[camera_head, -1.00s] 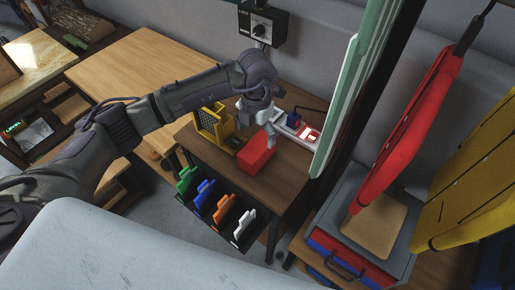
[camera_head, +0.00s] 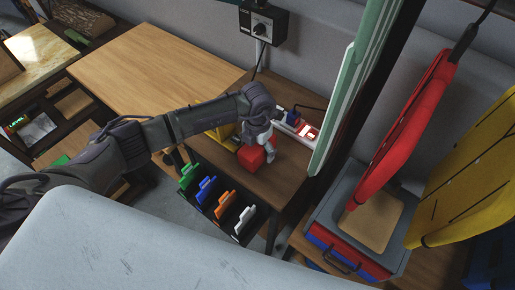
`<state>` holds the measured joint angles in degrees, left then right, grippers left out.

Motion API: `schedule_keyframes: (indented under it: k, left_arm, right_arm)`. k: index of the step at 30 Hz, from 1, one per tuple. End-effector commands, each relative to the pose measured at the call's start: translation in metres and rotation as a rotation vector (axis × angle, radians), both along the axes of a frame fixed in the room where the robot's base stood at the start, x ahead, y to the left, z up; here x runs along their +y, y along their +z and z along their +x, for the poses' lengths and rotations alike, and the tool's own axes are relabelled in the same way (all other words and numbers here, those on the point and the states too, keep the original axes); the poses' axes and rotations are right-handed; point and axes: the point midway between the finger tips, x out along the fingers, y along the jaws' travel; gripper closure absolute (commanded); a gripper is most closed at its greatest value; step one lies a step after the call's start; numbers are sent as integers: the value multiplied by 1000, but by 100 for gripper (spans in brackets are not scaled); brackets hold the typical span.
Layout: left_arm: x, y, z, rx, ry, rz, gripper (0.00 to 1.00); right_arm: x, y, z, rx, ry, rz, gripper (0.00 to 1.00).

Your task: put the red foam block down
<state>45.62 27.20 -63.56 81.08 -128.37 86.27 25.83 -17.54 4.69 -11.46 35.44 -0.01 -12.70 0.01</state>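The red foam block (camera_head: 250,158) is on the small dark wood table (camera_head: 291,178), near its front left. It appears to rest on the tabletop. My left gripper (camera_head: 267,151) comes down over the block from behind, with a pale finger against or just in front of its right side. The gripper hides the block's upper part and the other finger, so I cannot tell whether it is closed on the block. My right gripper is not in view.
A yellow holder (camera_head: 222,132) stands left of the block, partly behind my arm. A power strip with a lit red switch (camera_head: 308,132) lies at the back. A rack of coloured folders (camera_head: 222,205) hangs at the front edge. Bare tabletop lies right of the block.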

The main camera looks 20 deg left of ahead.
Motion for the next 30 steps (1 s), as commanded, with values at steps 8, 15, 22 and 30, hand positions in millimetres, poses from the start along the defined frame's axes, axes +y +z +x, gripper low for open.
schedule_keyframes:
  k: [8,15,22,30]
  left_arm:
    - [0,1,0,0,0,0,63]
    - [0,1,0,0,0,0,78]
    - [0,22,2,-5,-2,-1,78]
    - [0,75,1,-5,-1,0,78]
  right_arm:
    - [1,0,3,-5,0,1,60]
    - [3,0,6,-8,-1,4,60]
    - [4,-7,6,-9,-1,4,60]
    - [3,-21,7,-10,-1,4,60]
